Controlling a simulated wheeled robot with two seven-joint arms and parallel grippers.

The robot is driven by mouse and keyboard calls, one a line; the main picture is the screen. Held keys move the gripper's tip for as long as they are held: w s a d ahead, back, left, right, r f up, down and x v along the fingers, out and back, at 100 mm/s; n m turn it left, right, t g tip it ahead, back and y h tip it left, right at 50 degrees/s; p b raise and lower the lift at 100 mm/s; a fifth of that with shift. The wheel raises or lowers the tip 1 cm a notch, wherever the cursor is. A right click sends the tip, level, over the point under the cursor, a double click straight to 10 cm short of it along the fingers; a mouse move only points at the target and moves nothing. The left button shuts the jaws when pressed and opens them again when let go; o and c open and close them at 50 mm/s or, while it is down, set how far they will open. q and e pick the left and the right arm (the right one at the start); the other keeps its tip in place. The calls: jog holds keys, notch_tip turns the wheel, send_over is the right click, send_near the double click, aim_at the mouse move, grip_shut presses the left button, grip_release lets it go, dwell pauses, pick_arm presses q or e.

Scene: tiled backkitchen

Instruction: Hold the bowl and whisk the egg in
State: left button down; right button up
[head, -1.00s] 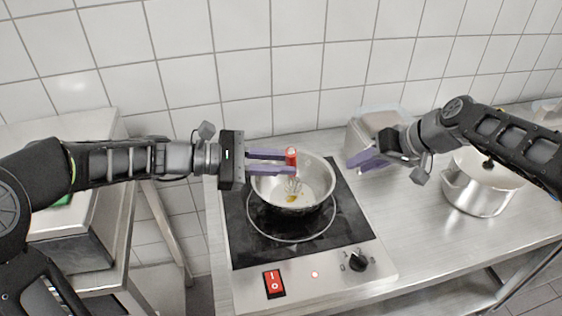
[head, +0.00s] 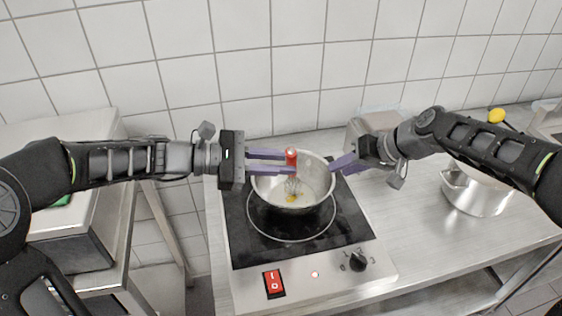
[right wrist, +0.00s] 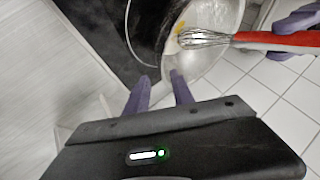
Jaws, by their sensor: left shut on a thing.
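The metal bowl (head: 316,178) sits on the black hob, with a small yellow patch of egg (head: 291,198) in its bottom. My left gripper (head: 291,162) is shut on the red handle of the whisk (head: 291,155) above the bowl. The wire end points down into the bowl by the egg. The whisk also shows in the right wrist view (right wrist: 270,40). My right gripper (head: 335,166) is at the bowl's right rim. Its fingers (right wrist: 160,82) are apart in the right wrist view, one tip close to the rim; I cannot tell whether it touches.
A steel pot (head: 476,190) stands on the counter at the right. A clear container (head: 368,124) is behind my right gripper. A yellow thing (head: 496,115) lies at the back right. The hob's red switch (head: 274,282) and knob (head: 358,262) are in front.

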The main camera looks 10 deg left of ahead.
aim_at(326, 175)
jog(key=shift+x, duration=1.6)
jog(key=shift+c, duration=0.2)
grip_shut()
